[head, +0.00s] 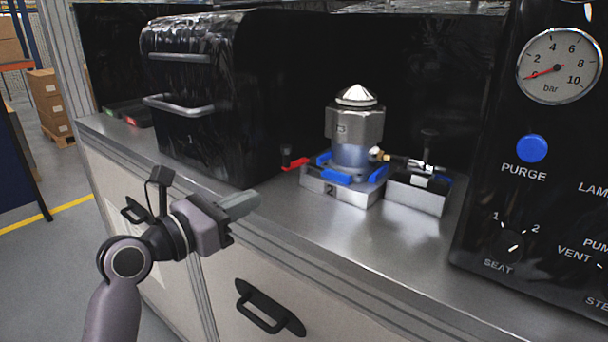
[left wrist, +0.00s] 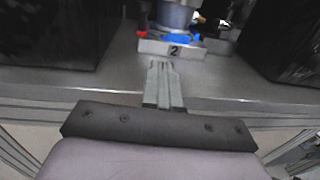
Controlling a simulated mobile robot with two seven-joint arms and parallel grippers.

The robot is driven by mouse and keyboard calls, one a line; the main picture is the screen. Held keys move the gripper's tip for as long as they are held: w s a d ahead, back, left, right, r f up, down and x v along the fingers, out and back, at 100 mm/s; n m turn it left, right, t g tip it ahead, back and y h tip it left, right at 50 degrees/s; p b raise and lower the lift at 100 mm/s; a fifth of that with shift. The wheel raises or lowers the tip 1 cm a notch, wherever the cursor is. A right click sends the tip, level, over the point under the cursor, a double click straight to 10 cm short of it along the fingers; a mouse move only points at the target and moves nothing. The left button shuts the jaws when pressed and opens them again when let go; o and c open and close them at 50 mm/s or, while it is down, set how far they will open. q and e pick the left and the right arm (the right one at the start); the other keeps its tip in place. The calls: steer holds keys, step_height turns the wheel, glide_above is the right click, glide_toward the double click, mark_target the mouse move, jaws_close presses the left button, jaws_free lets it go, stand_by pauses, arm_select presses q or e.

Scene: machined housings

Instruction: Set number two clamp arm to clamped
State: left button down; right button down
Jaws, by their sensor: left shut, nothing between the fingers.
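A metal fixture block marked 2 (head: 340,187) stands on the steel counter and holds a grey machined housing (head: 356,125) between blue pads. A red arm (head: 295,165) with an upright black knob sticks out from its left side. The block's label also shows in the left wrist view (left wrist: 173,50), with part of the red arm (left wrist: 142,34) left of it. My left gripper (head: 250,199) is shut and empty, in front of the counter's edge, to the lower left of the block. In the left wrist view its fingers (left wrist: 161,66) point toward the block. My right gripper is out of view.
Right of the block is a smaller metal block (head: 416,196) with a brass-tipped fitting. A black cabinet with handles (head: 190,100) stands at left. A black panel with a gauge and a blue PURGE button (head: 532,149) stands at right. The front counter strip (head: 330,235) is clear.

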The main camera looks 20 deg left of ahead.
mark_target(315, 169)
arm_select(q)
steer(key=x, duration=1.4)
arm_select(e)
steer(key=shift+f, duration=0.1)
